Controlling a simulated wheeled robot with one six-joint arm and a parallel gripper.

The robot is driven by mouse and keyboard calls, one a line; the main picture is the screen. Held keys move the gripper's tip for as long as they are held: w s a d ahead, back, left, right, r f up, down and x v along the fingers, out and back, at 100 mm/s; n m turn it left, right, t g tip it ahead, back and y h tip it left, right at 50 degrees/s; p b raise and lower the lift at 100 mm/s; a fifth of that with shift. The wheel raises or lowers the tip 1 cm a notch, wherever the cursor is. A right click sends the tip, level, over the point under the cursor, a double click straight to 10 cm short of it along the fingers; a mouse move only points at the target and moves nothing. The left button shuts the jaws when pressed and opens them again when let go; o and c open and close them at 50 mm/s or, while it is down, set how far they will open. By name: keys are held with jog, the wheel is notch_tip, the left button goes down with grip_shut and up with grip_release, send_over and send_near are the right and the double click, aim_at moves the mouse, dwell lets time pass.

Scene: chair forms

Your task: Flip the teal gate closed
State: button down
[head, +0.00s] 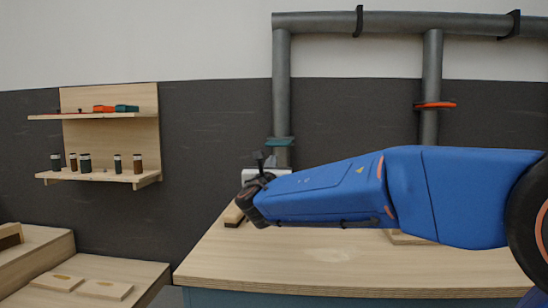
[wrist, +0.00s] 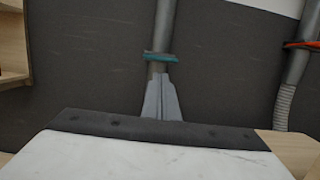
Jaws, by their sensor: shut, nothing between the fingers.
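The teal gate (head: 280,141) is a small flat plate across the lower part of the left grey vertical duct in the head view. It sticks out a little to the left of the duct. In the wrist view the teal gate (wrist: 159,57) crosses the duct just beyond my fingertips. My gripper (wrist: 161,77) is shut and empty, with its grey fingers pointing at the duct just below the gate. I cannot tell whether they touch it. In the head view my blue arm reaches left, and the fingers cannot be made out clearly.
An orange gate (head: 435,105) sits on the right duct (head: 432,70). A wooden workbench (head: 300,265) lies below my arm, its left front clear. A wall shelf (head: 110,115) with small jars hangs at left. Low wooden surfaces (head: 40,250) stand at lower left.

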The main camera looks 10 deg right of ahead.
aim_at(278, 145)
jog(key=x, duration=1.3)
jog(key=shift+w, duration=0.1)
jog(key=x, duration=0.2)
jog(key=f+x, duration=0.1)
jog(key=x, duration=0.5)
jog(key=shift+w+d+f, duration=0.15)
jog(key=shift+w+f, duration=0.05)
jog(key=shift+f, duration=0.05)
jog(key=shift+r, duration=0.15)
